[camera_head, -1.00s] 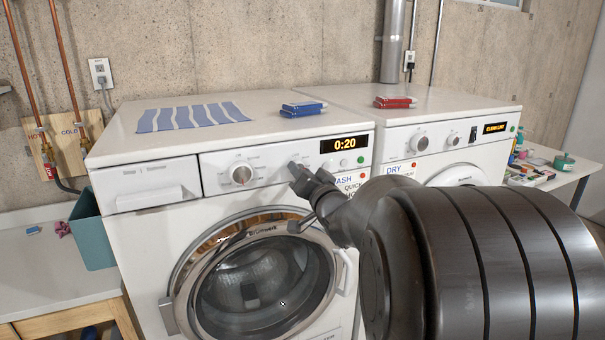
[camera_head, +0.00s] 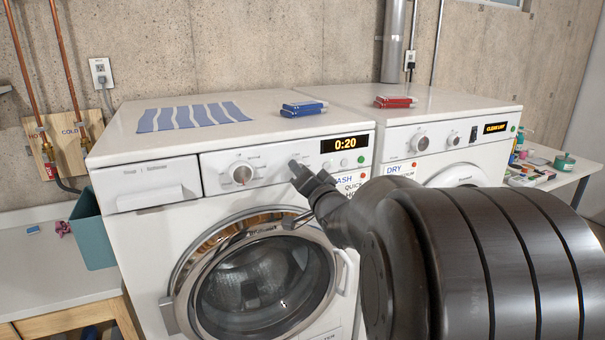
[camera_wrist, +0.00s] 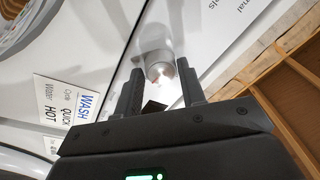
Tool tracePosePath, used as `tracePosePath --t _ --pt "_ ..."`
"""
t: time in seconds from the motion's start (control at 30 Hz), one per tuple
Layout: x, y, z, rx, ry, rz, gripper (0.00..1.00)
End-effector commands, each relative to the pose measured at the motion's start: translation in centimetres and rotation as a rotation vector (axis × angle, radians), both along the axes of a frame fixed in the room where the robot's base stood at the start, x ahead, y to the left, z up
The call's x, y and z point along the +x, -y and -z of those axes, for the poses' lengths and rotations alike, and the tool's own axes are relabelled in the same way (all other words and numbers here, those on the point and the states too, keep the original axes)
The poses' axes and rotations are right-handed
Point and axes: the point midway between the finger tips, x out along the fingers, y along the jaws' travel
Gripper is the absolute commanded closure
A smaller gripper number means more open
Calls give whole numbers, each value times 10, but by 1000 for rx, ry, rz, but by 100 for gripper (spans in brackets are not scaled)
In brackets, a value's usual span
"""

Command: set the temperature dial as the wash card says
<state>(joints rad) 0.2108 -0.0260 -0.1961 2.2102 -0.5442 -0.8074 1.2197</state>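The small temperature dial (camera_wrist: 160,72) is a silver-faced knob with a red mark on the washer panel in the wrist view. My gripper (camera_wrist: 161,86) is open, with one dark finger on each side of the dial and small gaps seeming to show. In the head view my gripper (camera_head: 299,170) is at the panel left of the 0:20 display and hides most of this dial. The wash card (camera_wrist: 68,103) reads WASH, Cycle QUICK, Water HOT; it also shows in the head view (camera_head: 350,187), partly covered by my arm. The dial's setting labels are not readable.
A larger dial (camera_head: 241,174) is left on the washer panel. The washer door (camera_head: 262,277) is shut below. The dryer (camera_head: 470,110) stands to the right with its own dials and DRY card.

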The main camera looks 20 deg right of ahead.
Motion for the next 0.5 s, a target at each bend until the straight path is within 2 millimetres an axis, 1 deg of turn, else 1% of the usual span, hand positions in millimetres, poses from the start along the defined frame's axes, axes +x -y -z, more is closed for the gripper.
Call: tracePosePath --t 0.03,0.2,0.5 --pt "0 0 0 0 0 0 59" --pt "0 0 -1 -1 1 0 45" --pt "-3 0 -1 -2 2 1 45"
